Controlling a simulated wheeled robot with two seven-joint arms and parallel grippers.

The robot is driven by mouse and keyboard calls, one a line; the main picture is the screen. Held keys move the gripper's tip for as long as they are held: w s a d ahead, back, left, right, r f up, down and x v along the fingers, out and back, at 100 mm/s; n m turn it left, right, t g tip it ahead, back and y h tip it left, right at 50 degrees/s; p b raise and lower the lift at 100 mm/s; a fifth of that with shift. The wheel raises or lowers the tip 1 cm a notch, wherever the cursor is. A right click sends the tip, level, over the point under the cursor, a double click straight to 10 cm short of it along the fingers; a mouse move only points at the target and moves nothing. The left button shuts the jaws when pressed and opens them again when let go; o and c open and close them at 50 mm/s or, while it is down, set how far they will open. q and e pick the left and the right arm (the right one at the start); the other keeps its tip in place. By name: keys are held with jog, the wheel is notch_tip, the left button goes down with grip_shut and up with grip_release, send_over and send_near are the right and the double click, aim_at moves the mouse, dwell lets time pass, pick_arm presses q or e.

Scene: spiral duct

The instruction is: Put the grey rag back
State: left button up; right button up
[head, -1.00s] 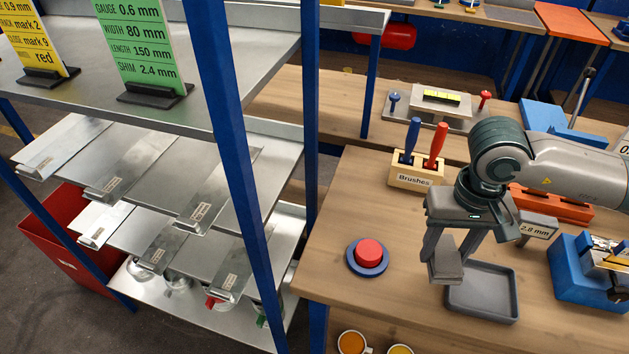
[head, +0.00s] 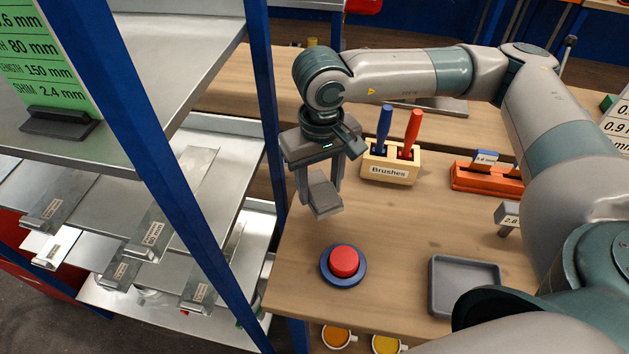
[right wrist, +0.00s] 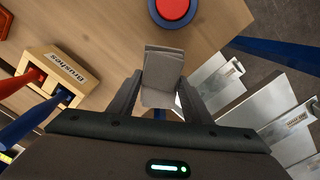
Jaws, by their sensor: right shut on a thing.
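The grey rag (head: 323,194) is a folded grey pad held between the fingers of my right gripper (head: 318,188). In the right wrist view the rag (right wrist: 161,75) sits between both fingertips of the right gripper (right wrist: 160,92). The gripper is shut on it, above the left edge of the wooden bench (head: 400,225), left of the brush block. A grey shallow tray (head: 463,284) stands empty on the bench at the lower right, partly covered by my arm. My left gripper is not in view.
The Brushes block (head: 390,165) holds a blue and a red brush. A red button on a blue base (head: 343,262) sits near the bench's front edge. A blue rack post (head: 262,95) stands just left of the gripper. Metal sheets (head: 170,205) lie on the shelf.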

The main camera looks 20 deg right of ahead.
jog(key=shift+s, duration=0.1)
jog(key=s+d+r+m+b, duration=0.1)
jog(key=s+d+r+m, duration=0.1)
jog(key=s+d, duration=0.1)
jog(key=shift+s+d+r+m, duration=0.3)
jog(key=shift+d+r+m, duration=0.1)
jog(key=shift+d, duration=0.1)
jog(key=shift+w, duration=0.1)
jog(key=w+f+p, duration=0.1)
jog(key=w+f, duration=0.1)
jog(key=w, duration=0.1)
jog(key=w+d+f+p, duration=0.1)
jog(key=w+f+p, duration=0.1)
jog(key=w, duration=0.2)
jog(key=w+f+p, duration=0.2)
jog(key=w+f, duration=0.1)
jog(key=w, duration=0.1)
jog(key=shift+w+d, duration=0.2)
jog(key=shift+f, duration=0.1)
